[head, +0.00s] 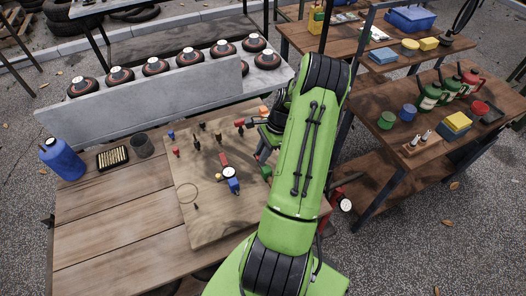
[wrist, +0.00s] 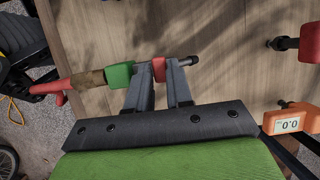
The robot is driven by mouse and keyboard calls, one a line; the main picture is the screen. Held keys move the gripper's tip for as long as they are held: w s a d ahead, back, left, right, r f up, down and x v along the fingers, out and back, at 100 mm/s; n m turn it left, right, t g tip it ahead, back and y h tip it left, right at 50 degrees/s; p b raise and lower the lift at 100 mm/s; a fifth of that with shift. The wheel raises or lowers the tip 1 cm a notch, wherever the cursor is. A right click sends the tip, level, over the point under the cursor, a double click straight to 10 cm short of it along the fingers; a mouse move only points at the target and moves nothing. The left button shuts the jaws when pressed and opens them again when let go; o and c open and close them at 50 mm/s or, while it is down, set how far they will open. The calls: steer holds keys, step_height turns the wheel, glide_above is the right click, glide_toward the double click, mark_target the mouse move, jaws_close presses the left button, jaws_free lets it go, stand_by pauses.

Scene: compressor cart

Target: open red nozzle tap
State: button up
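In the wrist view a small red block (wrist: 158,69), which looks like the red nozzle tap, sits between the two dark fingertips of my gripper (wrist: 159,65). The fingers are close together and appear to touch it on both sides. The red block is in line with a green piece (wrist: 120,75) and a brass-coloured piece (wrist: 89,79) on the left, and a dark tip (wrist: 190,62) on the right. A red hose-like part (wrist: 60,85) continues left. In the head view my arm hides most of this spot.
An orange gauge (wrist: 288,120) is close to the right of my gripper. A red knob (wrist: 310,43) on a dark stem is at upper right. The wooden board (head: 200,225) holds several small fittings. A blue jug (head: 63,160) stands at the table's left. Shelves stand on the right.

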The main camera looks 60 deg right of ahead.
jaws_close()
steer(key=shift+n, duration=0.4)
steer(key=n, duration=0.1)
steer(key=n+g, duration=0.1)
steer(key=n, duration=0.1)
steer(key=shift+w+y, duration=0.2)
steer(key=shift+y, duration=0.1)
steer(key=n+g, duration=0.1)
steer(key=n, duration=0.1)
steer(key=n+g, duration=0.1)
steer(key=n, duration=0.1)
steer(key=shift+w+n, duration=0.2)
steer(key=shift+n, duration=0.1)
steer(key=n, duration=0.2)
steer(key=n+g, duration=0.1)
steer(key=n, duration=0.1)
steer(key=shift+w+n+g+h+b, duration=0.15)
steer(key=shift+n+g+h+b, duration=0.15)
steer(key=shift+h, duration=0.1)
steer(key=shift+w+a+n+g+h+b, duration=0.1)
steer(key=shift+n+g+h+b, duration=0.35)
steer(key=shift+n, duration=1.55)
